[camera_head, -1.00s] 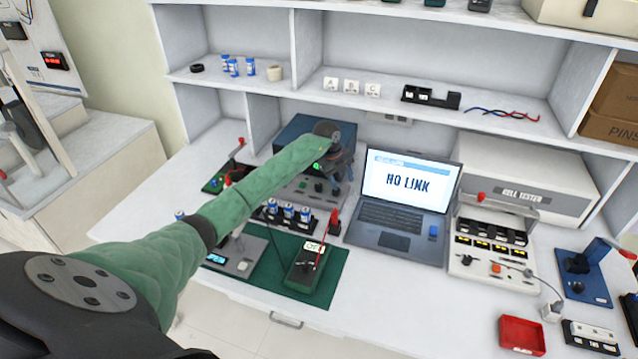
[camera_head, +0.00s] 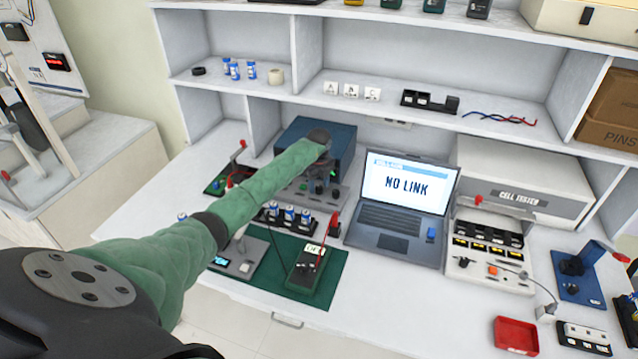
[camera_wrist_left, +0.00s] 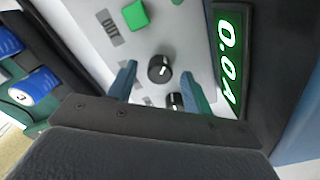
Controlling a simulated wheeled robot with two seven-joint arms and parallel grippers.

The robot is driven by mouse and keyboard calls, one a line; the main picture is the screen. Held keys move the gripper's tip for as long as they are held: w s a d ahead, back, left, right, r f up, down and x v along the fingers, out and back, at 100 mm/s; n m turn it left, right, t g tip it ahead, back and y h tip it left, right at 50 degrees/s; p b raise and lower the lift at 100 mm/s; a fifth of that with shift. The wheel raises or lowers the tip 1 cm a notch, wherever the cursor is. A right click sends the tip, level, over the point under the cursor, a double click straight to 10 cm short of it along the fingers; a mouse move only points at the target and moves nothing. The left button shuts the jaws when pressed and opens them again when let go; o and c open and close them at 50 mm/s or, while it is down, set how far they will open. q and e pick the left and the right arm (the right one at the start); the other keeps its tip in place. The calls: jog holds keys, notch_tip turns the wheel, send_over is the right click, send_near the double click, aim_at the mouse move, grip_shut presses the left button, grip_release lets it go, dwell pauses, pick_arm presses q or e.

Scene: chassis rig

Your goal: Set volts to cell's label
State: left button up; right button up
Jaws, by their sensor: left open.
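The power supply is a blue box (camera_head: 303,133) with a grey front panel, partly behind my left arm in the head view. My left gripper (camera_head: 323,184) is at that panel. In the left wrist view its open blue fingers (camera_wrist_left: 158,76) stand either side of a black knob (camera_wrist_left: 161,68) with a white pointer line; contact cannot be told. A second black knob (camera_wrist_left: 175,103) is partly hidden below it. Blue cells (camera_head: 289,214) stand in a black holder; one marked 3 (camera_wrist_left: 35,86) shows in the wrist view.
A green mat (camera_head: 326,283) holds a multimeter (camera_head: 306,268) in front of the supply. A laptop (camera_head: 405,205) showing NO LINK stands to the right, then the cell tester (camera_head: 525,190). A red tray (camera_head: 517,335) sits at the front right. A shelf (camera_head: 430,105) overhangs the bench.

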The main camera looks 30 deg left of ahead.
pick_arm(q)
jog(key=shift+f, duration=0.25)
jog(key=c, duration=1)
jog(key=shift+o, duration=0.2)
jog(key=shift+f, duration=0.1)
